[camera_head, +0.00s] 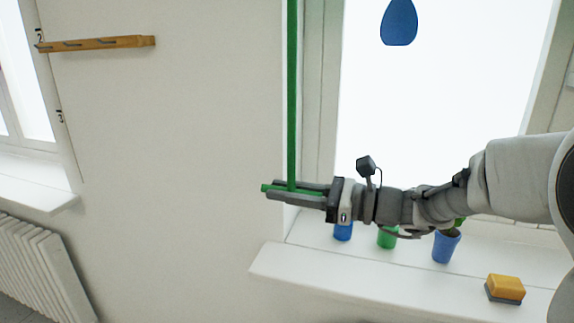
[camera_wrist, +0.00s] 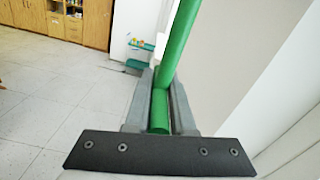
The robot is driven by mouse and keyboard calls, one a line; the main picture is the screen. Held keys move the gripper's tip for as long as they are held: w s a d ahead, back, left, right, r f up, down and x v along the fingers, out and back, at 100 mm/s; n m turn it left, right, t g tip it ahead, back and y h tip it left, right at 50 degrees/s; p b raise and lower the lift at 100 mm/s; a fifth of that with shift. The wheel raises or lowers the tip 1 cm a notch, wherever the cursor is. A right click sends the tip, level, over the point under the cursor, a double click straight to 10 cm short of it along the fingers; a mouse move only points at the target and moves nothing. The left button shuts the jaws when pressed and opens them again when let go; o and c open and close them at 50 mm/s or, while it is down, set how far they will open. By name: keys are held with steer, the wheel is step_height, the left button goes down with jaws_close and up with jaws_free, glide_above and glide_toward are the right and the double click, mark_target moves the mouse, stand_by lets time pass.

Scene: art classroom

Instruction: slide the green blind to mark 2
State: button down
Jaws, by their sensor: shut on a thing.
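My gripper (camera_head: 270,191) is shut on a short green bar, which lies between its two fingers at the lower end of the green blind. A long, thin green vertical part of the blind (camera_head: 292,90) runs up from the fingers out of the top of the head view. In the wrist view, the green blind (camera_wrist: 182,40) rises from between my fingers (camera_wrist: 160,105). Mark 2 (camera_head: 40,36) and mark 3 (camera_head: 60,116) are on a scale on the wall at left, beside the left window. The blind's upper end is out of view.
A wooden peg rail (camera_head: 100,43) is on the wall. On the white sill (camera_head: 330,268) stand a blue cup (camera_head: 343,231), a green cup (camera_head: 387,237), a blue pot (camera_head: 446,246) and a yellow-and-grey sponge (camera_head: 505,289). A blue drop shape (camera_head: 399,24) hangs at the window. A radiator (camera_head: 45,265) is low left.

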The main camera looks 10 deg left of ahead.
step_height(320, 180, down, 12)
steer(key=b, duration=0.4)
steer(key=shift+f+b, duration=0.15)
steer(key=shift+b, duration=0.25)
steer(key=c, duration=0.8)
jaws_free()
steer(key=shift+s, duration=0.1)
steer(key=s+d+p, duration=0.1)
steer(key=d, duration=1.6)
steer(key=shift+s+d+p, duration=0.15)
steer(key=shift+d+p, duration=0.05)
steer(key=shift+p, duration=0.2)
